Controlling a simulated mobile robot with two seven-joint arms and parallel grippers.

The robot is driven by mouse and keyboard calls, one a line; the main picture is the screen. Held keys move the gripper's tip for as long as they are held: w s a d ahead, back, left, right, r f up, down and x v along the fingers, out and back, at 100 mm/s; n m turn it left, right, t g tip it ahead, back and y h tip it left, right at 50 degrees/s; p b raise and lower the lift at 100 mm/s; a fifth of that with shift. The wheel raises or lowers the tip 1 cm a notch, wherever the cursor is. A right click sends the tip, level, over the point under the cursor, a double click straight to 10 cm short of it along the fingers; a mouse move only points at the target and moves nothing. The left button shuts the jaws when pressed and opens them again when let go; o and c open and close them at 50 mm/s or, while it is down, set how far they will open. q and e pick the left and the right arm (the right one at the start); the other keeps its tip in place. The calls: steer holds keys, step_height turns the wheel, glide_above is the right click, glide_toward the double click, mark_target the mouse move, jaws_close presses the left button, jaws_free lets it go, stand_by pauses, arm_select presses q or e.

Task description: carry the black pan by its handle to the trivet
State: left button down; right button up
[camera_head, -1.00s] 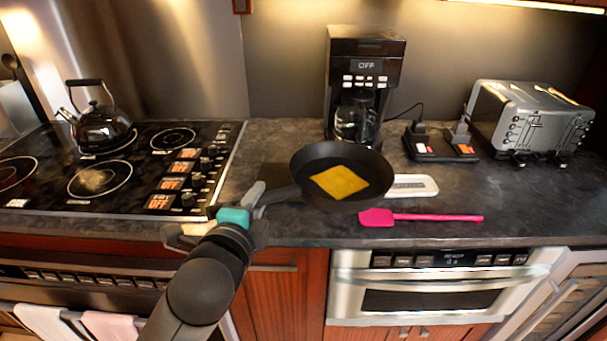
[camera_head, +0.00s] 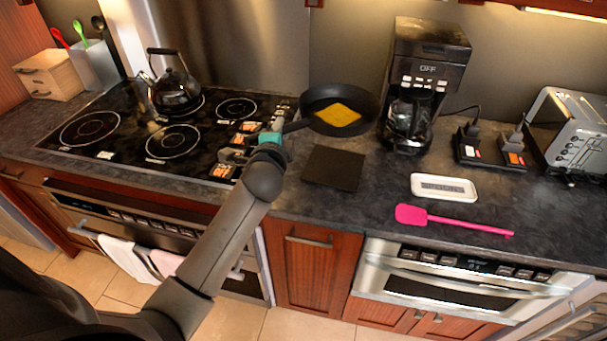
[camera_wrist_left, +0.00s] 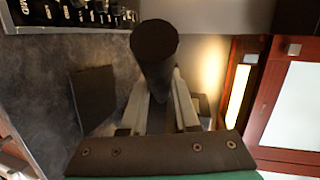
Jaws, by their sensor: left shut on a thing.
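The black pan (camera_head: 318,102) is in the air over the back of the counter, left of the coffee maker, with a yellow square (camera_head: 338,114) lying in it. My left gripper (camera_head: 281,134) is shut on the pan's handle (camera_head: 297,126). In the left wrist view, the dark handle (camera_wrist_left: 154,48) sits between the fingers (camera_wrist_left: 158,95). A flat dark square, apparently the trivet (camera_head: 334,168), lies on the counter in front of and below the pan. It also shows in the left wrist view (camera_wrist_left: 93,98). My right gripper is not in view.
The stove (camera_head: 200,165) with a kettle (camera_head: 175,88) is on the left. The coffee maker (camera_head: 425,75) stands close to the pan's right. A white dish (camera_head: 443,188) and pink spatula (camera_head: 455,222) lie right of the trivet. A toaster (camera_head: 575,135) is far right.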

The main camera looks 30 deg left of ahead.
arm_select(q)
steer(key=shift+w+f+b, duration=0.1)
steer(key=shift+f+b, duration=3.15)
steer(key=shift+f, duration=5.35)
steer(key=c, duration=1.1)
jaws_free()
steer(key=shift+f, duration=0.2)
steer(key=o, duration=0.4)
steer(key=shift+o, duration=0.2)
steer(key=p+v, duration=0.1)
steer(key=v, duration=1.1)
steer(key=shift+p, duration=0.35)
